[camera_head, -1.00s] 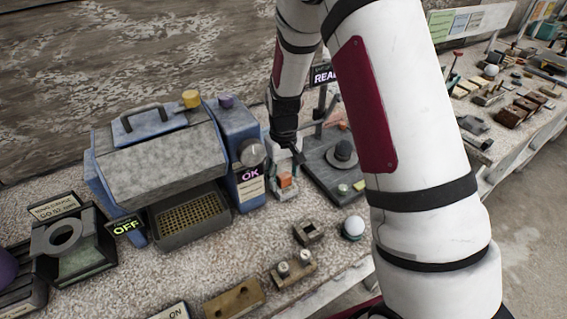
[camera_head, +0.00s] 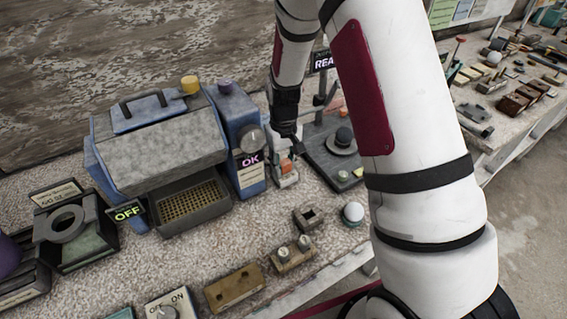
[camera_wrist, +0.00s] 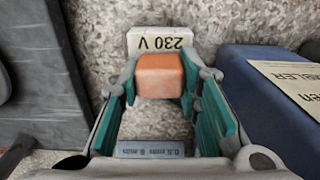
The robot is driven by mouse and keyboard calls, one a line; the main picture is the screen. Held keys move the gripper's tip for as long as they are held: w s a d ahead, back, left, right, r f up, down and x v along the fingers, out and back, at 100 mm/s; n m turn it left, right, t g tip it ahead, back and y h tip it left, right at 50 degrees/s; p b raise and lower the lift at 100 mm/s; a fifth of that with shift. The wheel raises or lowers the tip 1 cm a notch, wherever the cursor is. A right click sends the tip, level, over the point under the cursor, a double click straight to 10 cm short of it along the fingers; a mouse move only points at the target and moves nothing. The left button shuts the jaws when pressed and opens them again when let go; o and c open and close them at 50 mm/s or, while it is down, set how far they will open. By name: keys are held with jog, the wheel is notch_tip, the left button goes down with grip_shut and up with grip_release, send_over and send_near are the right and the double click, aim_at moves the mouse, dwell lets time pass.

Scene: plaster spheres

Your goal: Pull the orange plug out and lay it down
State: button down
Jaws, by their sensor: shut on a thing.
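The orange plug (camera_wrist: 160,76) is a small rounded block between the fingers of my gripper (camera_wrist: 160,88) in the wrist view. The gripper's teal pads close on its two sides. A pale block marked "230 V" (camera_wrist: 160,40) lies just beyond the plug. In the head view the plug (camera_head: 286,166) shows as a small orange patch at the pale block, below my gripper (camera_head: 287,155), right of the blue machine. Whether the plug still sits in a socket cannot be told.
The blue-grey machine (camera_head: 170,150) with an "OK" sign stands close on the left. A dark plate with a hat-shaped piece (camera_head: 343,141) is close on the right. In front are a small socket block (camera_head: 309,217), a white sphere (camera_head: 353,212) and bare speckled counter (camera_head: 255,225).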

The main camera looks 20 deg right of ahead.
aim_at(284, 160)
jog(key=shift+r, duration=0.25)
jog(key=shift+r+p, duration=0.95)
jog(key=shift+r, duration=1.35)
